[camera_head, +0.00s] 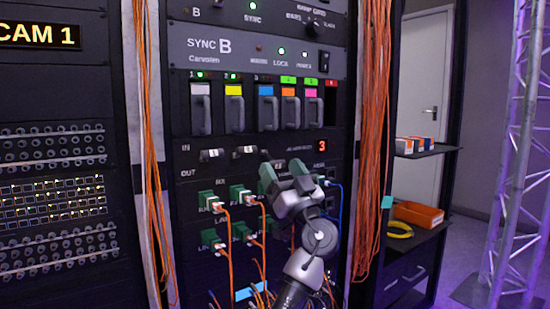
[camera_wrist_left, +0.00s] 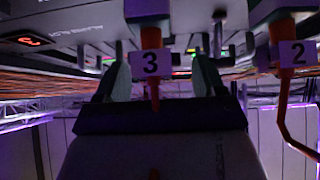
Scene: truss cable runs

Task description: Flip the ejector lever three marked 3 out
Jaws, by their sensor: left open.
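A row of grey levers with coloured tabs is on the SYNC B unit in the head view. The lever under the blue tab (camera_head: 267,113), third from the left beneath a small 3, looks upright like its neighbours. My left gripper (camera_head: 283,172) is below it, with green-tipped fingers apart and nothing visibly held. In the left wrist view the open fingers (camera_wrist_left: 163,75) stand either side of a white tag marked 3 (camera_wrist_left: 150,63) with orange material above and below it. I cannot tell whether the fingers touch it. A tag marked 2 (camera_wrist_left: 292,53) is to its right.
A red display showing 3 (camera_head: 322,146) is right of the gripper. Green connectors with orange cables (camera_head: 212,200) are below left, and a blue cable (camera_head: 339,205) is at right. Hanging orange cable bundles (camera_head: 372,130) flank the rack. A shelf with an orange bin (camera_head: 418,215) stands at right.

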